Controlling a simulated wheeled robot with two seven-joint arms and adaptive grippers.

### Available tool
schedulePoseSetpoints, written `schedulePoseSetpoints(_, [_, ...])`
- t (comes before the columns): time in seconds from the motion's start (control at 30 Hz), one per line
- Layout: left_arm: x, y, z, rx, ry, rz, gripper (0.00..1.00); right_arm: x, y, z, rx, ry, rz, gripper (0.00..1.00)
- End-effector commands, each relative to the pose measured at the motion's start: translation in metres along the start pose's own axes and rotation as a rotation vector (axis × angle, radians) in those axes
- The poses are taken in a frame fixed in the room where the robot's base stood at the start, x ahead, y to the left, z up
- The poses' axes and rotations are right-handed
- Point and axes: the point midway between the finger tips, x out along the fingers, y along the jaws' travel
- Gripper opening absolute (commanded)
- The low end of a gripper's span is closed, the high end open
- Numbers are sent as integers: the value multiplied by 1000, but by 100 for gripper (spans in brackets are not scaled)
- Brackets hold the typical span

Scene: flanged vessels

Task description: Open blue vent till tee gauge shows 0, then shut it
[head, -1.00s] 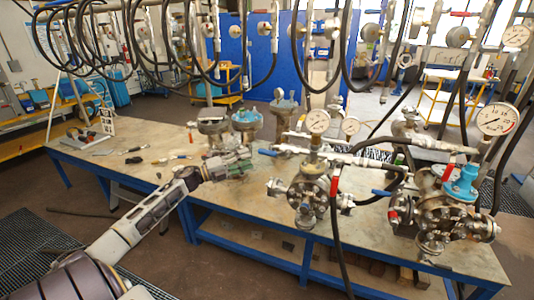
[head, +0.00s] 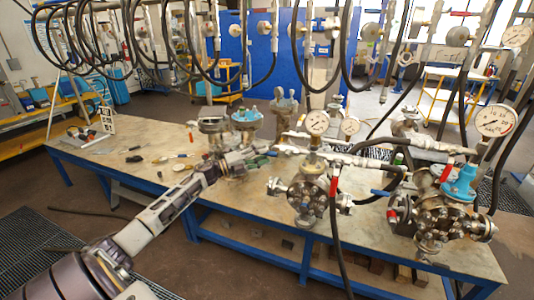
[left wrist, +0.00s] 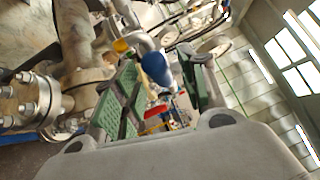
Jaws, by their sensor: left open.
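My left gripper (head: 252,160) is open in the head view, near the left end of the pipework on the middle vessel (head: 308,192). In the left wrist view its green-padded fingers (left wrist: 160,90) stand apart. A blue handle (left wrist: 157,68) on a silver pipe shows between them, apparently beyond the tips; I cannot tell whether they touch it. In the head view a small blue part (head: 272,153) shows beside the gripper. A round white gauge (head: 317,122) stands upright on the middle vessel's pipework; its reading is too small to tell. My right gripper is not in view.
A second flanged vessel (head: 435,215) with a blue cap and a larger gauge (head: 495,121) stands at right. Another blue lever (head: 380,193) lies right of the middle vessel. The bench's left part (head: 120,150) is mostly clear, with small tools.

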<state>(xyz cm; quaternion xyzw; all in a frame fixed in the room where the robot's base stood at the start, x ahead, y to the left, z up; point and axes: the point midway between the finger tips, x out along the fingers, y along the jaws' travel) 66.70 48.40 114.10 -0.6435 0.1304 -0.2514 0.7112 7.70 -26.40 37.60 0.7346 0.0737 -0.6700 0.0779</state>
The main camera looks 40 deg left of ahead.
Motion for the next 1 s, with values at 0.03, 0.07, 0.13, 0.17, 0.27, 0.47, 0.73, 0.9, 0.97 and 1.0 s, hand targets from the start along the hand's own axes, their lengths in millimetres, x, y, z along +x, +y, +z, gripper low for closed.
schedulePoseSetpoints(0.03, [4, -1, 1, 0, -1, -2, 42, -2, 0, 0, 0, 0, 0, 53])
schedulePoseSetpoints(0.07, [6, -1, 0, -1, -1, -1, 42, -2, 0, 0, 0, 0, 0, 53])
schedulePoseSetpoints(0.13, [10, -1, 1, -1, -1, -1, 42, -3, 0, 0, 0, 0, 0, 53])
schedulePoseSetpoints(0.17, [12, -1, 1, -1, -2, -1, 42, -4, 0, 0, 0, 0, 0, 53])
schedulePoseSetpoints(0.27, [18, -1, 0, -1, -1, -1, 42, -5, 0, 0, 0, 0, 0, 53])
schedulePoseSetpoints(0.47, [24, 0, 0, 0, 0, 0, 42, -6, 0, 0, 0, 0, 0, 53])
schedulePoseSetpoints(0.73, [25, 0, 0, 0, 0, 0, 42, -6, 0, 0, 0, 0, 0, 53])
schedulePoseSetpoints(0.9, [25, 0, 0, 0, 0, 0, 29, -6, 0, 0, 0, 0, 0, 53])
schedulePoseSetpoints(0.97, [25, 0, 0, 0, 0, 0, 21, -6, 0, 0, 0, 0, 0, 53])
schedulePoseSetpoints(1.0, [25, 0, 0, 0, 0, 0, 16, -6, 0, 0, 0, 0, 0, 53])
